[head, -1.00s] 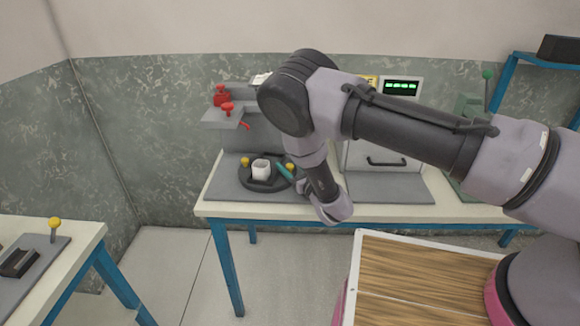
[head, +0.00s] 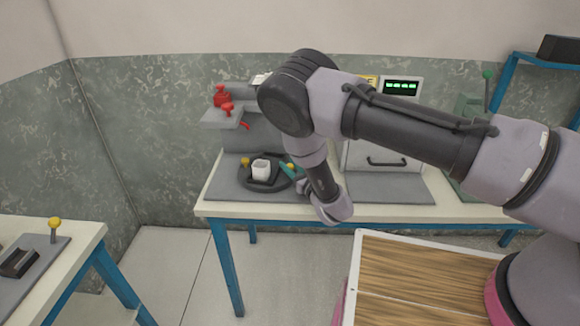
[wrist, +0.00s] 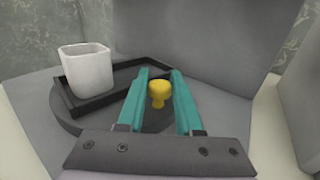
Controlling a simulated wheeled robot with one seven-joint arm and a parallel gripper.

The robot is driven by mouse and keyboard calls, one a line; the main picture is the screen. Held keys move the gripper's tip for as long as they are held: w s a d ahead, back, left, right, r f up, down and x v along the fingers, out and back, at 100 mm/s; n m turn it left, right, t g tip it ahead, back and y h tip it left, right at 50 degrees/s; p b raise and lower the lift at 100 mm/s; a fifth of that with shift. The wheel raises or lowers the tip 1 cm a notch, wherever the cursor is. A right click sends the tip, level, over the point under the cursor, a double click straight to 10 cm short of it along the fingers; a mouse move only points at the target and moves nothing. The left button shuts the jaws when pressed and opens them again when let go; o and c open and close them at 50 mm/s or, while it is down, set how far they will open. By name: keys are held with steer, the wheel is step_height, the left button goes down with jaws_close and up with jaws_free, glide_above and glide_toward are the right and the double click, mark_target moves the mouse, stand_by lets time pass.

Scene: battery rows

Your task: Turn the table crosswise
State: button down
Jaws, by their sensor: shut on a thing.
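The round grey turntable (wrist: 68,128) stands on the grey base of a station on the far bench. It carries a shallow black tray (wrist: 122,88) with a white square cup (wrist: 86,70) upright in it; the cup also shows in the head view (head: 261,169). A yellow knob (wrist: 159,94) stands at the turntable's near side in the wrist view. My gripper (wrist: 159,88), with teal fingers, is shut on this knob. In the head view my wrist hides part of the turntable's right side. Another yellow knob (head: 245,161) shows left of the cup.
A grey box with a black handle (head: 385,162) stands to the right. A wood-topped surface (head: 420,265) is in front, and another bench (head: 60,238) is at left.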

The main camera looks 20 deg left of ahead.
stand_by(0.8)
steer(key=shift+w+n+g+y, duration=0.45)
steer(key=shift+n+g+y, duration=0.15)
steer(key=shift+g, duration=0.1)
steer(key=shift+w+a+n+g+y, duration=0.1)
steer(key=shift+w+n+g+y, duration=0.2)
steer(key=shift+n+g, duration=0.15)
steer(key=shift+g, duration=0.25)
steer(key=c, duration=0.6)
jaws_free()
steer(key=shift+s, duration=0.1)
steer(key=v, duration=1)
steer(key=shift+s+d+f, duration=0.15)
steer(key=shift+s+d, duration=0.05)
steer(key=shift+d, duration=0.1)
